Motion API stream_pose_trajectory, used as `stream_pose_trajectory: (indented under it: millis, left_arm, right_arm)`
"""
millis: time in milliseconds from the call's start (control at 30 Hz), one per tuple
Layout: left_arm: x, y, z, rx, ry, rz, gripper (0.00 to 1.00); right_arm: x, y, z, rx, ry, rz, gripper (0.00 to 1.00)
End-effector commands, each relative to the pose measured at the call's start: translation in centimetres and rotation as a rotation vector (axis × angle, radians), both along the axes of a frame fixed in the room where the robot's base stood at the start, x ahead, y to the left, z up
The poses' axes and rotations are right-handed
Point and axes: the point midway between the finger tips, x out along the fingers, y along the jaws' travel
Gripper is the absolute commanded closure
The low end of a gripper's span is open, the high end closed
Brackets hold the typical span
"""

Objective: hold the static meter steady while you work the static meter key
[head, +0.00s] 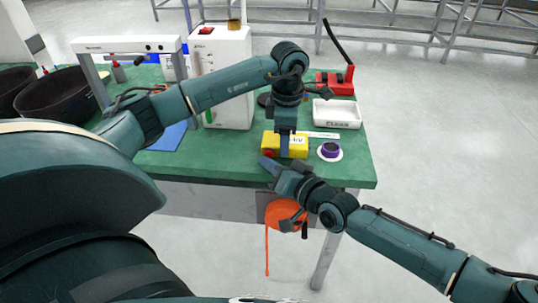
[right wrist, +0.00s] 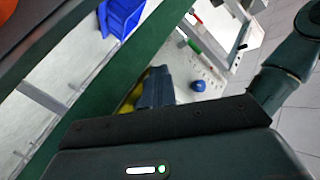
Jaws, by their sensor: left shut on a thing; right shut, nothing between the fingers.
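The yellow static meter (head: 299,147) sits on the green table top near its front edge. A round red part, perhaps its key (head: 269,154), shows at its front left end. My left gripper (head: 285,150) reaches down from above and is shut on the meter. My right gripper (head: 267,164) is shut and empty, its tip just in front of the meter's left end. I cannot tell whether it touches the red part. In the right wrist view the shut fingers (right wrist: 155,88) cover much of the meter, and only a yellow patch of it (right wrist: 130,100) shows.
A purple-topped roll (head: 330,150) and a white tray (head: 338,114) lie right of the meter. A red device (head: 336,84) stands behind. A tall white box (head: 222,85) stands behind left. An orange reel (head: 284,215) hangs below the table's front edge.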

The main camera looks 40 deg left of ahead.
Motion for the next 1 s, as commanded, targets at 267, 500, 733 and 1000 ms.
stream_pose_trajectory:
  millis: [267, 500, 733, 1000]
  left_arm:
    - [0.0, -0.1, -0.1, -0.002, 0.003, -0.001, 0.70]
    - [0.0, 0.0, -0.1, 0.000, 0.002, -0.001, 0.70]
    - [0.0, 0.0, 0.0, -0.001, 0.001, 0.000, 0.70]
    - [0.0, 0.0, 0.0, 0.000, 0.000, 0.000, 0.70]
  right_arm:
    - [0.4, -0.4, 0.9, 0.018, -0.018, -0.018, 1.00]
    - [0.4, -0.8, 0.9, 0.013, -0.024, -0.020, 1.00]
    - [0.1, -0.8, 0.8, 0.014, -0.017, -0.019, 1.00]
    - [-2.2, -1.3, 0.6, 0.019, 0.002, -0.008, 1.00]
